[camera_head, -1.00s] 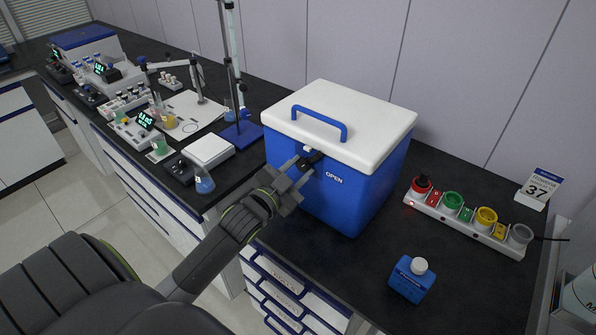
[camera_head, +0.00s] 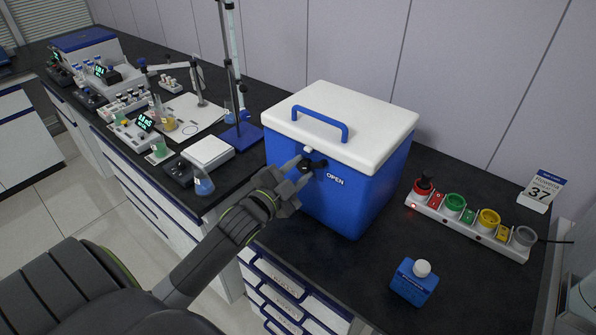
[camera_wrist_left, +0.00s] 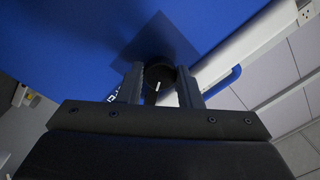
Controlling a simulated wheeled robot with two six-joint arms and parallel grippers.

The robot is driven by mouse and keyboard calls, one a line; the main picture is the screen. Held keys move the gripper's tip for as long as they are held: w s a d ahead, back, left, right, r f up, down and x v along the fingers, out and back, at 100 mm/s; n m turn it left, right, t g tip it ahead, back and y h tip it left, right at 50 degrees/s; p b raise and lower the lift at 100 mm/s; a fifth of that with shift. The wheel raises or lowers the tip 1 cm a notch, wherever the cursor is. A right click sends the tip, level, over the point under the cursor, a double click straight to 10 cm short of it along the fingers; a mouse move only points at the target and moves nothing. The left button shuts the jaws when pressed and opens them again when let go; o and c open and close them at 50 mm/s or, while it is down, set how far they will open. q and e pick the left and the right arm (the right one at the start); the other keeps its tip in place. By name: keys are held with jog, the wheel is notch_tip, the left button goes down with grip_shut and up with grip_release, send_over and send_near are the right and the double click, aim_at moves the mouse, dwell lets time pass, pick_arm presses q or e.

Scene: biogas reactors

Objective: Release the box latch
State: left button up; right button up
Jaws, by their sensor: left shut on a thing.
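The blue box (camera_head: 340,198) with a white lid (camera_head: 345,115) and blue handle stands on the black bench, lid closed. Its latch is a dark round knob (camera_head: 308,165) on the front, beside the word OPEN. My left gripper (camera_head: 299,173) is at the box front, shut on the latch knob. In the left wrist view the two fingers (camera_wrist_left: 158,88) stand on either side of the round black knob (camera_wrist_left: 160,74), which has a small white mark. The fingers partly hide the latch. My right gripper is not in view.
A small blue bottle (camera_head: 412,284) with a white cap stands right of the box. A strip of coloured sockets (camera_head: 470,220) lies behind it. A stand (camera_head: 240,133), a scale (camera_head: 207,151) and flasks fill the bench to the left.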

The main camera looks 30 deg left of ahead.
pick_arm(q)
jog(key=o, duration=1)
jog(key=shift+s+a+f+b, duration=0.1)
jog(key=shift+s+b, duration=0.45)
jog(key=shift+s, duration=2.35)
jog(key=shift+s+a+f+b, duration=0.15)
jog(key=shift+s+b, duration=0.45)
jog(key=shift+s, duration=2.3)
jog(key=shift+s+a+f+b, duration=0.1)
jog(key=shift+s+b, duration=0.45)
jog(key=shift+s, duration=2.35)
